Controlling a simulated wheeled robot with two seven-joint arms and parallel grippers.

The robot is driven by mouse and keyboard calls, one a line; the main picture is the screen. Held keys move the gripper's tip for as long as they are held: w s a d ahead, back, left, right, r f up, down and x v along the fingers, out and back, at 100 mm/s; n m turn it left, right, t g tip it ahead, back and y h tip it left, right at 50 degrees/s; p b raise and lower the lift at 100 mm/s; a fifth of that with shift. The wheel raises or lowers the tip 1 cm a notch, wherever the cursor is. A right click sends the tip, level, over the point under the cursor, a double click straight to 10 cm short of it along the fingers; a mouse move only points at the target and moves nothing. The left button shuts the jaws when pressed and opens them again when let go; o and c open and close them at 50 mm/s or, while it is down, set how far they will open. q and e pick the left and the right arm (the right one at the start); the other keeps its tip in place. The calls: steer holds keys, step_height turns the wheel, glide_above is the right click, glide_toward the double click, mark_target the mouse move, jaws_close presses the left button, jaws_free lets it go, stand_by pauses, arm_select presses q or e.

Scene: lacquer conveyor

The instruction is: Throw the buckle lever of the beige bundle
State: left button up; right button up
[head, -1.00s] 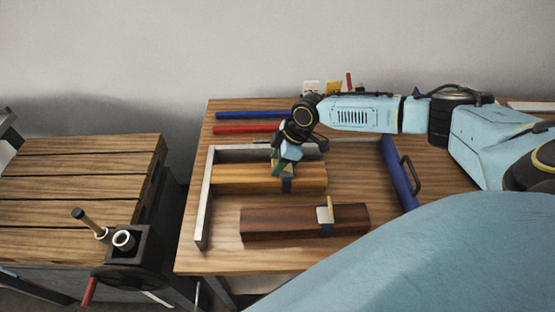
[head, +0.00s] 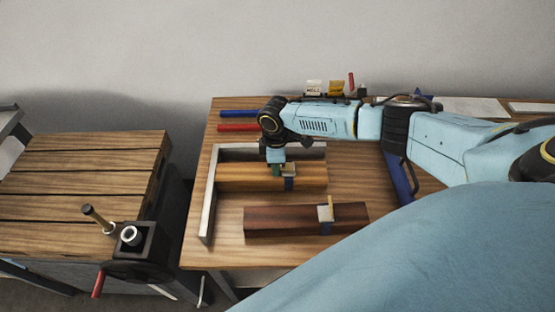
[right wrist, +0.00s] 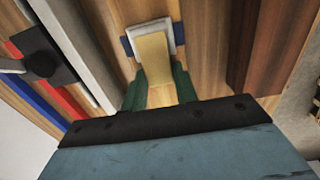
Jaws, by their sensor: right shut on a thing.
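The beige bundle (head: 235,178) of light wood lies crosswise inside a grey L-shaped frame (head: 209,205) on the table. A blue strap with a pale buckle (head: 290,170) goes around it. The buckle also shows in the right wrist view (right wrist: 126,45), with its tan lever (right wrist: 153,55) running towards my fingers. My right gripper (head: 277,170) is at the bundle, just left of the buckle. Its green fingers (right wrist: 159,88) are shut on the lever's end. My left gripper is not in view.
A dark brown bundle (head: 280,220) with its own strap and raised lever (head: 331,206) lies in front. Blue (head: 240,113) and red (head: 237,128) bars lie behind. A blue bar with a black handle (head: 400,178) lies right. A slatted bench with a crank device (head: 140,245) stands left.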

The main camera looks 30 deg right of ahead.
steer(key=o, duration=1)
step_height(320, 180, up, 13)
steer(key=shift+r+p, duration=0.2)
steer(key=shift+p, duration=0.15)
steer(key=shift+a, duration=0.1)
